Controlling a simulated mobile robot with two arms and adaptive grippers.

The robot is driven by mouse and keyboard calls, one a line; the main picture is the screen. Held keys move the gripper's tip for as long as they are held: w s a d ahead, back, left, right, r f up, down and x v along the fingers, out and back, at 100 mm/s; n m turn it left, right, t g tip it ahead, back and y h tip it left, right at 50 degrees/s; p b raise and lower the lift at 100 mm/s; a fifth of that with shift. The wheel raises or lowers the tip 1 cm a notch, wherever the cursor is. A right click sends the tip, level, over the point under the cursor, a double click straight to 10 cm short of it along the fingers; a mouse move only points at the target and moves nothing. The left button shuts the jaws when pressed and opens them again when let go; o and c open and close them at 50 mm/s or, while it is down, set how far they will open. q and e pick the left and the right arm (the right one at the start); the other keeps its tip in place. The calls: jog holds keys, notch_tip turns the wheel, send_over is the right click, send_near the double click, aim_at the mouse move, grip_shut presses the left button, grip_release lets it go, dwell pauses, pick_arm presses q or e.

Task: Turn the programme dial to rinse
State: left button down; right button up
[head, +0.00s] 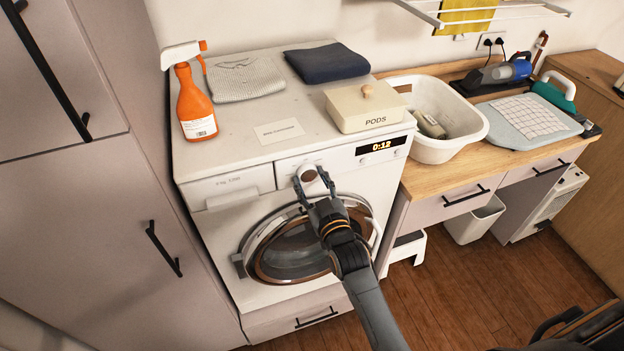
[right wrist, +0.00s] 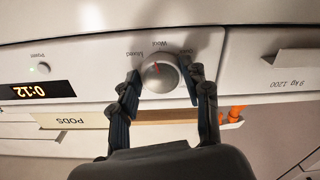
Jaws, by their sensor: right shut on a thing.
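The round programme dial (head: 307,173) is on the washing machine's (head: 215,259) front panel, left of the lit display (head: 381,146) reading 0:12. My right gripper (head: 314,182) reaches up to it, shut on the dial with one finger on each side. The upside-down right wrist view shows the silver dial (right wrist: 158,74) between the fingers (right wrist: 162,92). Its red mark points up in that picture, toward the label "Wool"; "Mixed" is also legible. Other labels around the dial are hidden or too small to read. My left gripper is not in view.
On the machine's top are an orange spray bottle (head: 194,108), folded grey (head: 246,78) and navy (head: 326,63) cloths, a card (head: 279,131) and a PODS box (head: 364,108). A white basket (head: 455,112) stands on the wooden counter. A tall cabinet (head: 90,230) borders the left.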

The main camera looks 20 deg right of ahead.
jog(key=m, duration=0.5)
jog(key=shift+a+m+p, duration=0.1)
jog(key=shift+m+p, duration=0.3)
jog(key=m, duration=0.4)
jog(key=shift+a, duration=0.1)
jog(key=m, duration=0.5)
jog(key=shift+a+r+m, duration=0.1)
jog(key=shift+m, duration=0.3)
jog(key=shift+r+m, duration=0.1)
jog(key=shift+m, duration=2.4)
jog(key=o, duration=1.1)
jog(key=shift+o, duration=0.2)
